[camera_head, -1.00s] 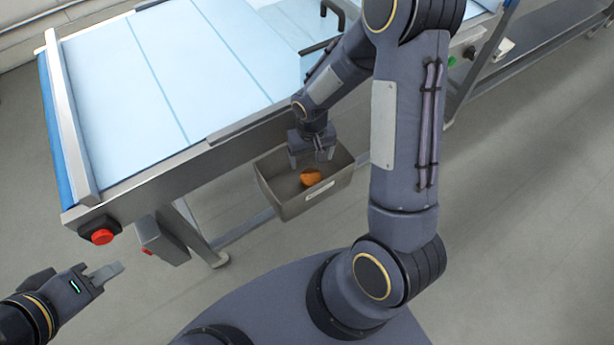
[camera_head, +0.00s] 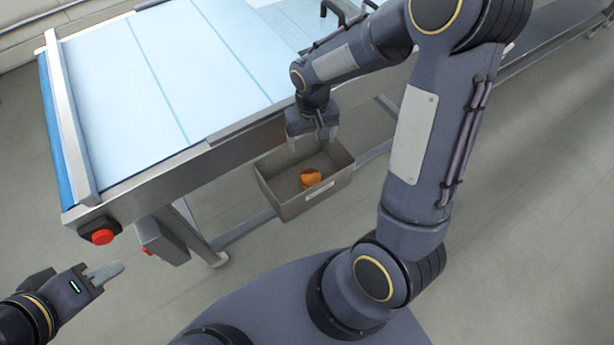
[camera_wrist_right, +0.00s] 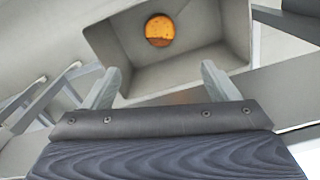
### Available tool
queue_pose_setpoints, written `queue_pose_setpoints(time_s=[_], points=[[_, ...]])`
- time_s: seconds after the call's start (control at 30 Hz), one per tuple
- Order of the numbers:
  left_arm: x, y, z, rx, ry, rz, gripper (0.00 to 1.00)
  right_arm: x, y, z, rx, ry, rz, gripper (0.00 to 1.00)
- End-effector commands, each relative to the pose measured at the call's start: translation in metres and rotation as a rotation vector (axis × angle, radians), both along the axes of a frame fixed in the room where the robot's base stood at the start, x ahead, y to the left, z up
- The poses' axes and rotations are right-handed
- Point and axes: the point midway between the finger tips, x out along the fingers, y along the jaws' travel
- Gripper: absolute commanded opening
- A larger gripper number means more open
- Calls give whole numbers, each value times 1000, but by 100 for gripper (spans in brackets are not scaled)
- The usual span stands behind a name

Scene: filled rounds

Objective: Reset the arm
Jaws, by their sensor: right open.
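My right gripper (camera_head: 313,140) is open and empty above the back rim of a grey bin (camera_head: 297,207). Its two fingers also show spread apart in the right wrist view (camera_wrist_right: 160,88). An orange round thing (camera_head: 310,178) lies on the floor of the bin, apart from the fingers; it shows in the right wrist view (camera_wrist_right: 159,31) too. The bin's walls (camera_wrist_right: 205,83) lie beyond the fingertips there. My left gripper (camera_head: 88,272) is at the lower left, away from the bin. One of its fingers shows clearly, and its opening is unclear.
A conveyor with a pale blue belt (camera_head: 150,90) and metal side rails runs behind the bin. A red button (camera_head: 103,237) sits at its near left corner. A metal frame bar passes by the bin. Grey floor (camera_head: 520,240) is clear at the right.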

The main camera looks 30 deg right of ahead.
Motion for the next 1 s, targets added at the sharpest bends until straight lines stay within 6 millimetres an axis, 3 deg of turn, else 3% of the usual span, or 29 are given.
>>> queue_pose_setpoints(time_s=[0.37,0.53,0.67,0.8,1.0], points=[[0,0,0,0,0,0,34,0,0,0,1,-1,-1,81],[0,0,0,0,0,0,34,-12,-1,26,44,-44,-17,81],[0,0,0,0,0,0,34,-39,1,68,122,-127,-31,81],[0,0,0,0,0,0,34,-80,9,109,206,-237,-28,81],[0,0,0,0,0,0,34,-135,25,141,287,-390,0,81]])
